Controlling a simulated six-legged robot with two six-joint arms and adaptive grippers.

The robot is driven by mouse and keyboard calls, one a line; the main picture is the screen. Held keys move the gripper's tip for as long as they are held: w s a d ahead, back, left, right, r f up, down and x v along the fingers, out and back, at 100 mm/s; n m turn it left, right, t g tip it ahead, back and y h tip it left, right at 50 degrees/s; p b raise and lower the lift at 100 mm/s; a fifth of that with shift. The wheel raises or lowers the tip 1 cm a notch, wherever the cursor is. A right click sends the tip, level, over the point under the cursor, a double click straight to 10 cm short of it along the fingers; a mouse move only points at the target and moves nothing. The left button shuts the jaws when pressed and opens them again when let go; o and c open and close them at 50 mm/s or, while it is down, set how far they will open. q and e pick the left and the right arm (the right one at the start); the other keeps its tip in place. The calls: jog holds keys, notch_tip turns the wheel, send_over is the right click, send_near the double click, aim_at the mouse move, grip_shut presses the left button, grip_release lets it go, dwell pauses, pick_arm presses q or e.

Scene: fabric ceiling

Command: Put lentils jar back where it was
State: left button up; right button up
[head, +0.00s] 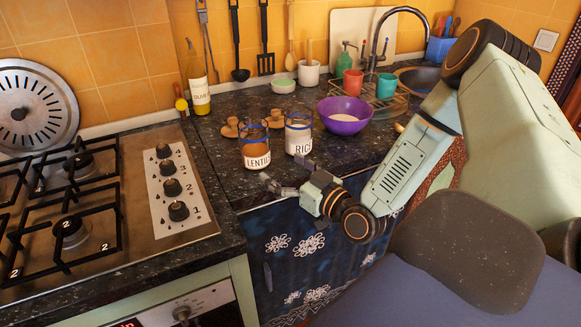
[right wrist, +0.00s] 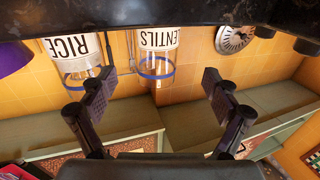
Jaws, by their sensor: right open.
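The lentils jar (head: 257,157), glass with a blue rim and a white label, stands upright on the dark counter near its front edge. In the right wrist view, which is upside down, the lentils jar (right wrist: 157,55) shows ahead, between the lines of the two fingers. The rice jar (head: 298,138) stands beside it to the right. My right gripper (head: 287,179) is open and empty, in front of the counter edge and near the lentils jar, apart from it. Its spread fingers also show in the right wrist view (right wrist: 158,90). My left gripper is out of view.
Wooden lids (head: 230,129) lie behind the jars. A purple bowl (head: 344,117) stands to the right, near a dish rack (head: 388,100) with cups. The gas stove (head: 75,215) is at the left. An oil bottle (head: 199,92) stands near the back wall.

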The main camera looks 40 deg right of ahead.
jog(key=shift+s+d+p, duration=0.15)
jog(key=shift+s+p, duration=0.2)
jog(key=shift+s, duration=0.8)
jog(key=shift+c, duration=0.2)
